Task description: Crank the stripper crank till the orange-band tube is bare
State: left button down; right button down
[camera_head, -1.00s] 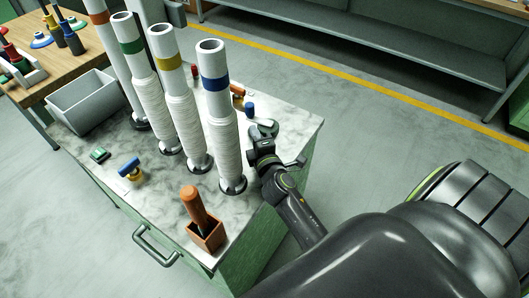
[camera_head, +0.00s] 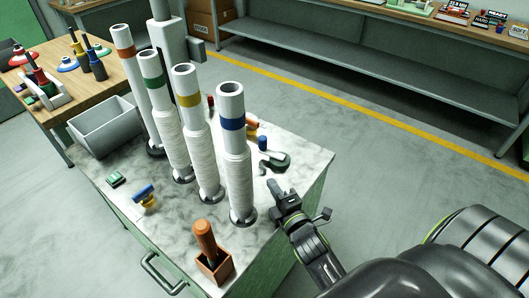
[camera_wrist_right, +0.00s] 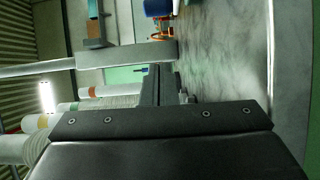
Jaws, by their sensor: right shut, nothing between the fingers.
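The orange-band tube (camera_head: 123,39) stands upright at the far left of a row of white tubes on the marble-topped cart (camera_head: 185,215). I cannot make out the stripper crank for certain. My right gripper (camera_head: 273,187) is shut and empty, right of the blue-band tube's base; its fingers show in the wrist view (camera_wrist_right: 157,86). My left gripper is not in view.
A dark grey hooked tool (camera_head: 275,160) lies just beyond my right gripper. A grey bin (camera_head: 103,127), a wooden holder (camera_head: 214,266) with an orange-brown handle, and a blue-and-yellow item (camera_head: 145,195) are on the cart. A pale post (camera_head: 170,45) rises behind the tubes.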

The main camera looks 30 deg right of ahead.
jog(key=shift+w+d+r+y, duration=0.1)
jog(key=shift+d+r+y, duration=0.05)
jog(key=shift+d+y, duration=0.15)
jog(key=shift+w, duration=0.2)
jog(key=w+b, duration=0.1)
jog(key=w, duration=0.5)
jog(key=w+b, duration=0.1)
jog(key=w, duration=0.1)
jog(key=shift+w+d+b, duration=0.3)
jog(key=shift+w, duration=0.1)
jog(key=w+d, duration=0.2)
jog(key=shift+w+d, duration=0.1)
jog(key=shift+w, duration=0.2)
jog(key=shift+w+d+b, duration=0.3)
jog(key=shift+w+d, duration=0.05)
jog(key=shift+d, duration=0.05)
